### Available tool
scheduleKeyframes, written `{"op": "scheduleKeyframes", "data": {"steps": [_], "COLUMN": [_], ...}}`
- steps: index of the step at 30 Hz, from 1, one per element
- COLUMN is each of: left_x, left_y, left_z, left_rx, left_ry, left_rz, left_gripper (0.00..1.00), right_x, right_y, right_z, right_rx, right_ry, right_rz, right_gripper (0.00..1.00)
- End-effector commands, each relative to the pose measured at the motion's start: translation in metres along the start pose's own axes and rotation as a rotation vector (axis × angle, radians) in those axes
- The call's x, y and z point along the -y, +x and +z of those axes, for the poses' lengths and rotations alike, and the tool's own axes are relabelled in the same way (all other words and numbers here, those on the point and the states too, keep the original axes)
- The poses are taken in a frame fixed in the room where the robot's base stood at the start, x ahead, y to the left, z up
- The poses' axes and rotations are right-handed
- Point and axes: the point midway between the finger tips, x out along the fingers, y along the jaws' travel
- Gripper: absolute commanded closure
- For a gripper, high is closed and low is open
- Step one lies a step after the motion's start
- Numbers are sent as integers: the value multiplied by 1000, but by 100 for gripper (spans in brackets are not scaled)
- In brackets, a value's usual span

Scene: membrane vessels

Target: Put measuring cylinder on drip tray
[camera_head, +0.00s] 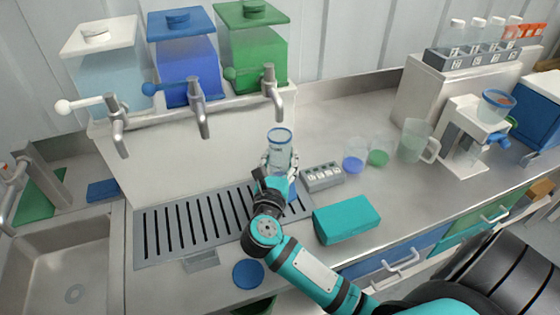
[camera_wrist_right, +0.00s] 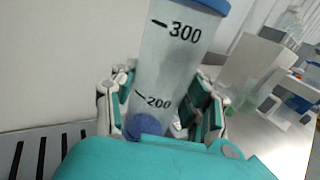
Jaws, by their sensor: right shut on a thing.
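The measuring cylinder (camera_head: 280,152) is clear with a blue rim and stands near upright in the head view. In the right wrist view the cylinder (camera_wrist_right: 172,70) shows black marks 200 and 300. My right gripper (camera_head: 278,170) is shut around it; its fingers (camera_wrist_right: 165,108) lie on both sides of the cylinder in the wrist view. The drip tray (camera_head: 140,258) is a flat metal plate with dark slots, below the taps. The cylinder appears over the tray's right end. Its foot is mostly hidden by my gripper, so I cannot tell whether it touches the tray. My left gripper is not in view.
Three tanks with taps, clear (camera_head: 105,85), blue (camera_head: 188,75) and green (camera_head: 255,60), stand behind the tray. A grey label block (camera_head: 322,177) and a teal box (camera_head: 347,220) are right of the cylinder. A jug (camera_head: 412,142) stands farther right. A sink (camera_head: 65,260) is at left.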

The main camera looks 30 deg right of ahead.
Motion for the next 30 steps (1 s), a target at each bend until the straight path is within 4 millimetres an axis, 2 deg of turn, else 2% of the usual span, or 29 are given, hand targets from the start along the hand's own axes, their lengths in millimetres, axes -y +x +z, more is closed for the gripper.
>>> {"op": "scheduleKeyframes", "data": {"steps": [3, 7, 13, 19, 25, 26, 30], "left_x": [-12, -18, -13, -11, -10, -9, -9], "left_y": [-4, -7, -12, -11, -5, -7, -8], "left_z": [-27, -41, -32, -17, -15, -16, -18], "left_rx": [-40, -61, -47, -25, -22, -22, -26], "left_ry": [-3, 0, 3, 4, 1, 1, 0], "left_rz": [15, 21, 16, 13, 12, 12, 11], "left_gripper": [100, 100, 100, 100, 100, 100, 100], "right_x": [-2, -2, -2, -2, -2, -2, -2], "right_y": [11, 13, 13, 12, 12, 12, 12], "right_z": [0, -11, -34, -37, -42, -40, -40], "right_rx": [1, -2, 0, 0, 0, -1, -1], "right_ry": [0, -5, -2, 2, 2, 1, 0], "right_rz": [-1, 0, -1, -1, -1, -1, 0], "right_gripper": [92, 93, 93, 93, 93, 51, 32]}}
